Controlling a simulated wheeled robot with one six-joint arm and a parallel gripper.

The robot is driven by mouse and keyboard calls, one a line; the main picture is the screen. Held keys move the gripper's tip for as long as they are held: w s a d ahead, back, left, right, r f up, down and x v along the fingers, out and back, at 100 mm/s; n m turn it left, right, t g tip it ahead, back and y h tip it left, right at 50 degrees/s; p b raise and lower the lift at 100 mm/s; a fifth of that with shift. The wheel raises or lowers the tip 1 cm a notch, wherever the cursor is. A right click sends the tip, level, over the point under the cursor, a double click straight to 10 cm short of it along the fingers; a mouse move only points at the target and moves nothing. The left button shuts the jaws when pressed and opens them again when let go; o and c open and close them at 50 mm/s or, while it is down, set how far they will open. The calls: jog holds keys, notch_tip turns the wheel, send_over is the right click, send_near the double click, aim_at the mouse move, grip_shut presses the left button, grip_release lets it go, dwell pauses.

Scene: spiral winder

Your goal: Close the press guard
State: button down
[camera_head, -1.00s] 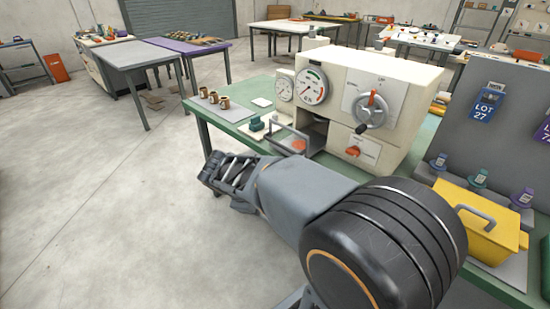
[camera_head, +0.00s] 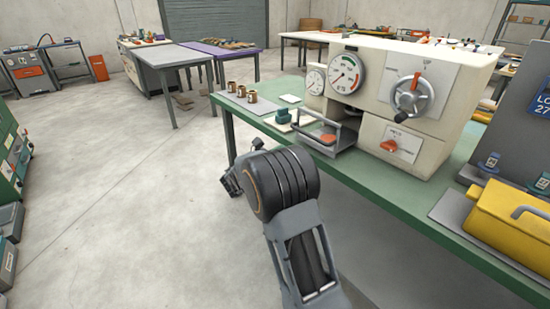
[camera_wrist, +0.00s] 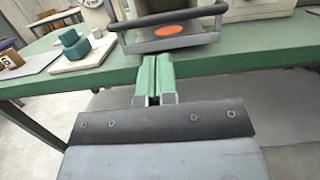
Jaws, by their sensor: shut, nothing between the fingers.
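The press (camera_head: 405,90) is a cream machine on the green bench, with gauges and a dark opening at its lower left. Its guard (camera_head: 350,137), a grey frame with a raised bar, stands out from that opening, so it is open. An orange-red pad (camera_head: 328,138) shows inside the frame. In the wrist view the guard's dark bar (camera_wrist: 165,20) crosses the top, with the orange pad (camera_wrist: 178,30) behind it. My gripper (camera_wrist: 155,62) is shut and empty, its green fingers pointing at the guard's front edge, apparently apart from it. In the head view my arm mostly hides the gripper.
The green bench edge (camera_head: 400,215) runs along the front of the press. A yellow box (camera_head: 505,218) sits at right.

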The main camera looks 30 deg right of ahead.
jog(key=x, duration=0.8)
jog(key=shift+d, duration=0.4)
jog(key=shift+w, duration=0.1)
